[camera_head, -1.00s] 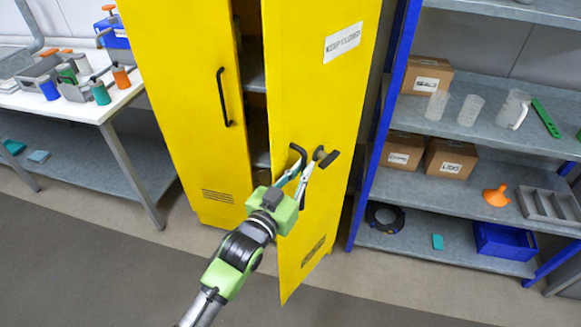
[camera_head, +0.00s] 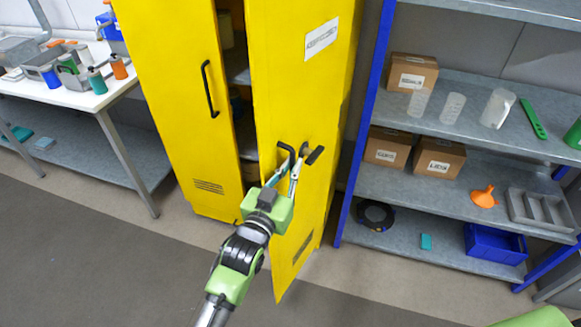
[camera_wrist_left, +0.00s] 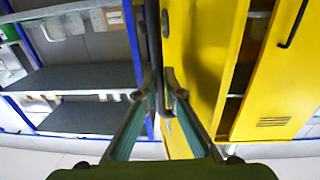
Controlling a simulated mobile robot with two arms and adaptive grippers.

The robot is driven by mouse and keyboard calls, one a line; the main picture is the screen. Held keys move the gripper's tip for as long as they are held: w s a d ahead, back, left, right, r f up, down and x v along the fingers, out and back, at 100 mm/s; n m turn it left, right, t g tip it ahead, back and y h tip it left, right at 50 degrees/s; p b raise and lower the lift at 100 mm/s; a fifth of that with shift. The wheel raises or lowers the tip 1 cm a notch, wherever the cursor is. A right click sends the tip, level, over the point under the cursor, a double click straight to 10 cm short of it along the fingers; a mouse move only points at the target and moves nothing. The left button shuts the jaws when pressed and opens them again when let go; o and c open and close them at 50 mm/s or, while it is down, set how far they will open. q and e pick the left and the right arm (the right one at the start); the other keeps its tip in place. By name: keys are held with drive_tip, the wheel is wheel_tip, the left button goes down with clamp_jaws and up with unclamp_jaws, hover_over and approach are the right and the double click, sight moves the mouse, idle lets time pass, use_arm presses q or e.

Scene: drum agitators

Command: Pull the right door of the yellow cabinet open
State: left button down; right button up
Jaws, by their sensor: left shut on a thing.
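The yellow cabinet's right door (camera_head: 290,110) stands partly open, swung out toward me, with a white label near its top. A dark gap with grey shelves shows between it and the left door (camera_head: 175,90), which looks shut. My left gripper (camera_head: 291,165) is shut on the black handle (camera_head: 284,152) of the right door. In the left wrist view the fingers (camera_wrist_left: 161,98) close around the dark handle bar (camera_wrist_left: 153,45) at the edge of the yellow door (camera_wrist_left: 195,60). A green part of my right arm shows at the bottom right, but its gripper is out of view.
A white table (camera_head: 75,95) with bottles stands at the left. The floor in front is clear.

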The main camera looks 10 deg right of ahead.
use_arm(q)
drive_tip(key=c, duration=2.4)
unclamp_jaws()
drive_tip(key=shift+r, duration=0.35)
drive_tip(key=shift+c, duration=0.2)
drive_tip(key=shift+w+d+f, duration=0.2)
drive_tip(key=shift+f, duration=0.1)
drive_tip(key=v, duration=1.2)
